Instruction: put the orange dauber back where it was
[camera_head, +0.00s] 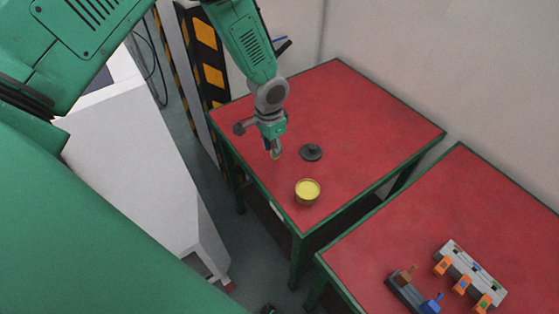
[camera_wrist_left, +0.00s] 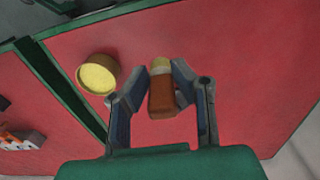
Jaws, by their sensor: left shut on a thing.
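The orange dauber (camera_wrist_left: 162,96) is between the fingers of my left gripper (camera_wrist_left: 160,88) in the left wrist view. It has a brownish-orange body and a yellow tip pointing away from the palm. In the head view my left gripper (camera_head: 275,153) points down over the left red table (camera_head: 350,110), left of the round yellow pot (camera_head: 307,192) and a dark round lid (camera_head: 311,152). The dauber is small and hard to make out there. A dark holder (camera_head: 405,292) with a brownish-orange piece and a blue piece sits on the right red table. My right gripper is not seen.
A grey rack (camera_head: 462,262) with several orange parts stands beside the dark holder on the right table (camera_head: 365,255). A narrow gap separates the two tables. The right part of the left table is clear. A wall stands behind both tables.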

